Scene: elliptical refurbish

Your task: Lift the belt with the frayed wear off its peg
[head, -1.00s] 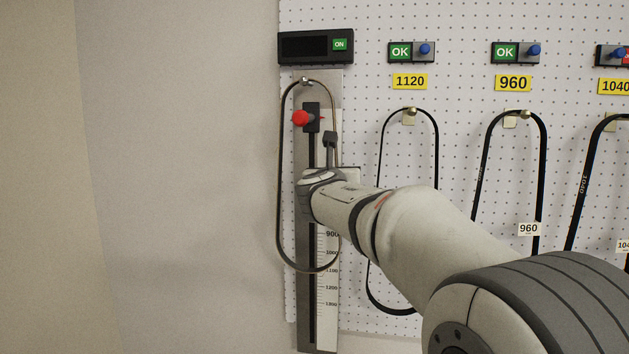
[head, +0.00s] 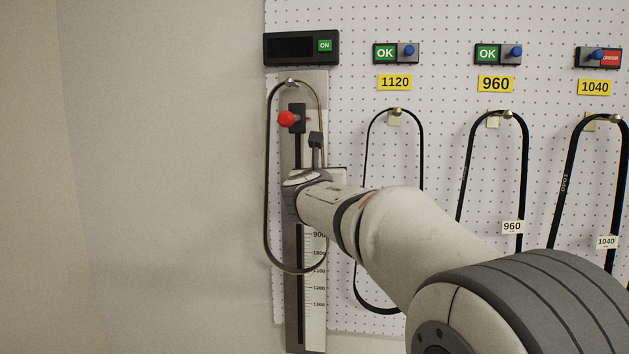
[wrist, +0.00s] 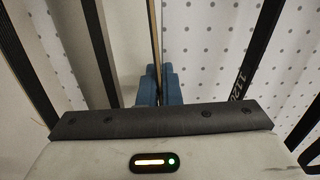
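A dark belt (head: 267,190) with a thin tan-brown edge hangs in a long loop from the top peg (head: 291,82) of the measuring gauge at the left of the board. Fraying is too fine to make out in the head view. In the wrist view a thin tan strand of this belt (wrist: 155,40) runs down between the blue fingertips of my gripper (wrist: 160,88). The fingers are close together on either side of the strand and look shut on it. In the head view my wrist covers part of the belt's right strand; the loop's top is still over the peg.
The gauge has a red knob (head: 286,118), a scale (head: 315,290) and a display (head: 300,48) above. Black belts hang on pegs to the right under signs 1120 (head: 394,83), 960 (head: 495,84) and 1040 (head: 594,87). Bare wall (head: 160,180) lies left.

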